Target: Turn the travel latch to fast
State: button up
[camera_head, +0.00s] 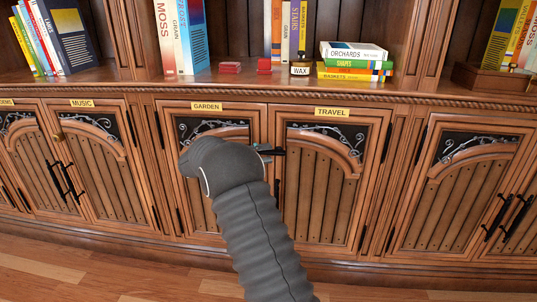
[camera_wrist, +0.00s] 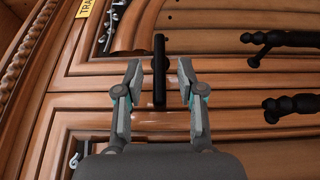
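The travel latch (camera_wrist: 159,70) is a short black bar in the wrist view, lying across the seam between two wooden cabinet doors. My gripper (camera_wrist: 159,78) is open, with one finger on each side of the bar. A narrow gap shows between the bar and each finger. In the head view my gripper (camera_head: 266,151) is mostly hidden behind my grey arm, and a dark end of the latch (camera_head: 279,152) shows just beyond it. The yellow TRAVEL label (camera_head: 332,112) is above the right-hand door (camera_head: 318,190); part of it shows in the wrist view (camera_wrist: 86,8).
The door under the GARDEN label (camera_head: 207,106) is beside it, partly behind my arm. Two black door pulls (camera_wrist: 285,39) (camera_wrist: 290,106) stick out at the right of the wrist view. Books and a WAX jar (camera_head: 300,69) stand on the shelf above.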

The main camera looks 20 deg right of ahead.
jog(key=w+a, duration=0.1)
jog(key=a, duration=0.9)
jog(key=shift+w, duration=0.25)
jog(key=shift+f, duration=0.1)
notch_tip(320, 180, down, 9)
jog(key=n+t+y, duration=0.2)
jog(key=n+y, duration=0.1)
jog(key=n, duration=0.1)
jog(key=s+a+f+n+y, duration=0.1)
jog(key=s+f+y, duration=0.1)
jog(key=s, duration=0.2)
jog(key=s+f+n+y, duration=0.1)
jog(key=s+f+y, duration=0.1)
jog(key=s+y, duration=0.15)
jog(key=s+a+r+m+t+y+p, duration=0.1)
jog(key=s+r, duration=0.4)
jog(key=s, duration=0.6)
jog(key=s+a+r+m+t+y+p, duration=0.1)
jog(key=s+r+y, duration=0.4)
jog(key=s, duration=0.6)
jog(key=s+a+r+m+t+y+p, duration=0.1)
jog(key=s+a+r+m+t+y, duration=0.1)
jog(key=s+r, duration=0.4)
jog(key=shift+s+r+t+y, duration=0.35)
jog(key=shift+s+t+y, duration=0.6)
jog(key=shift+s, duration=1.75)
